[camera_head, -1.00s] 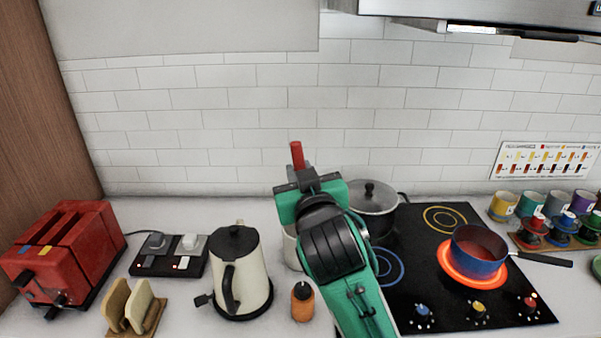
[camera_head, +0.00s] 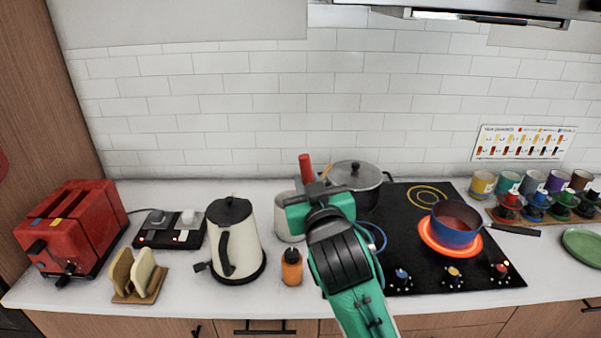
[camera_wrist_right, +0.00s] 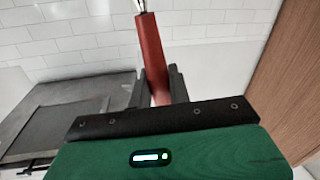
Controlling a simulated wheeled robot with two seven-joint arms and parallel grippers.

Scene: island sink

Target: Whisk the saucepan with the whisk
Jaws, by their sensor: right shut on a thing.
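The saucepan (camera_head: 455,224), blue outside and red inside, stands on a glowing burner at the right of the hob, its dark handle pointing right. My right gripper (camera_head: 318,190) is left of the saucepan, in front of the lidded pot and a pale container. It is shut on the red handle of the whisk (camera_head: 306,168), which sticks up above the jaws. In the right wrist view the red whisk handle (camera_wrist_right: 152,55) runs between the fingers (camera_wrist_right: 163,88), with a metal part at its top edge. The whisk's wires are not clearly visible. My left gripper is not in view.
A grey lidded pot (camera_head: 360,183) stands on the hob (camera_head: 410,270). The pale container (camera_head: 287,222), orange bottle (camera_head: 292,267) and kettle (camera_head: 236,245) stand left of my arm. Cups (camera_head: 510,205) and a green plate (camera_head: 583,245) are right of the saucepan.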

